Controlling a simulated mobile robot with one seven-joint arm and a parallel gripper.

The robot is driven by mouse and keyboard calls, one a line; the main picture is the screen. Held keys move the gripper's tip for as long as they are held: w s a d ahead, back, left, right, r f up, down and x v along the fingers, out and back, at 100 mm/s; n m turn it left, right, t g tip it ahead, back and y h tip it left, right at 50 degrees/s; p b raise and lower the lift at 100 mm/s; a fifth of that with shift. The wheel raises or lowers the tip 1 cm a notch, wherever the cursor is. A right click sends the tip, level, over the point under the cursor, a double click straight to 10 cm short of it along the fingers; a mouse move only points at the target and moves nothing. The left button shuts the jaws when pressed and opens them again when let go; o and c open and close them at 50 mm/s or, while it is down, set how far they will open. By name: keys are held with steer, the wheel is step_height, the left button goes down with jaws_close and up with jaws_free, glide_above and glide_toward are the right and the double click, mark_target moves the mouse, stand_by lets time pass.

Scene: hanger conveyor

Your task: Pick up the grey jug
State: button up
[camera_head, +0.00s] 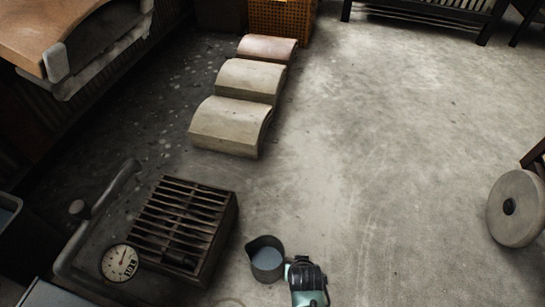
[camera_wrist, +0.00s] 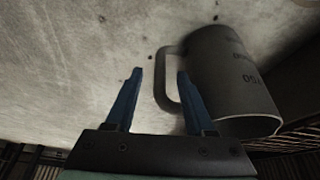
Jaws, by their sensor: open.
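The grey jug (camera_head: 266,259) stands on the concrete floor at the bottom middle of the head view, to the right of a dark slatted crate. In the wrist view the dark grey jug (camera_wrist: 232,80) is at the right, with its loop handle pointing left and faint markings on its side. My gripper (camera_wrist: 158,82) is open, with its two blue fingers apart. The handle lies close by the right finger; I cannot tell whether they touch. Nothing is held between the fingers. In the head view my wrist hides the fingertips, just right of the jug.
The slatted dark crate (camera_head: 183,225) stands close to the jug's left. A pipe with a round gauge (camera_head: 120,262) is beside it. Several curved blocks (camera_head: 232,125) lie behind. A round stone wheel (camera_head: 516,208) is at the right. The floor (camera_head: 390,150) between is clear.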

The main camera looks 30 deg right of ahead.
steer(key=shift+b+x, duration=0.6)
steer(key=shift+x, duration=0.55)
steer(key=shift+r, duration=0.1)
jaws_close()
stand_by(0.4)
steer(key=shift+w+r, duration=0.1)
steer(key=shift+r, duration=0.05)
